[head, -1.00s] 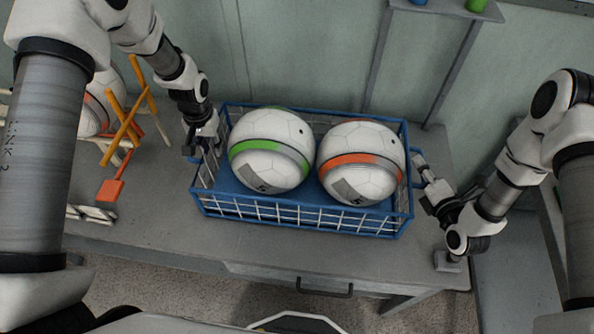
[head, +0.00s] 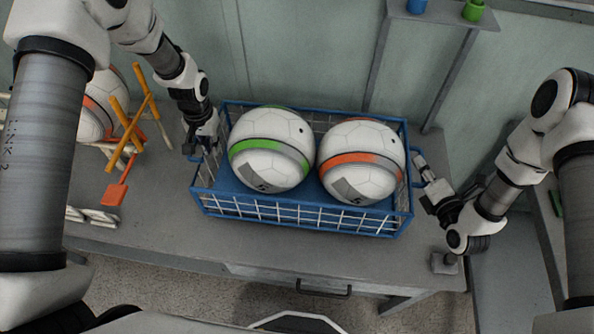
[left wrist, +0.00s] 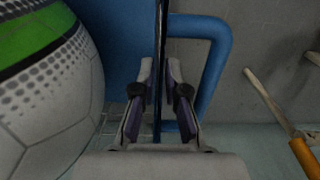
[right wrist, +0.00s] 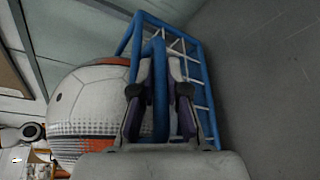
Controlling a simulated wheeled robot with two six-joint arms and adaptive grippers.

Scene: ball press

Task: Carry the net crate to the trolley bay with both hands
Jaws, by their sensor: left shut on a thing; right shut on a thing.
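The net crate (head: 228,186) is a blue-framed wire basket in the middle of the head view. It holds a white ball with a green band (head: 270,150) and a white ball with an orange band (head: 361,163). My left gripper (head: 203,147) is shut on the crate's left end. In the left wrist view a thin blue bar runs between its fingers, beside a blue loop (left wrist: 215,60). My right gripper (head: 422,181) is shut on the blue handle (right wrist: 160,90) at the right end. The crate looks level; its height above the bench is unclear. I cannot identify the trolley bay.
The grey bench (head: 150,225) lies below the crate. Another ball (head: 98,105), orange sticks (head: 135,125) and an orange paddle (head: 115,193) are at the left. A shelf at the back holds a green cup (head: 473,10). A small grey block (head: 444,263) is at front right.

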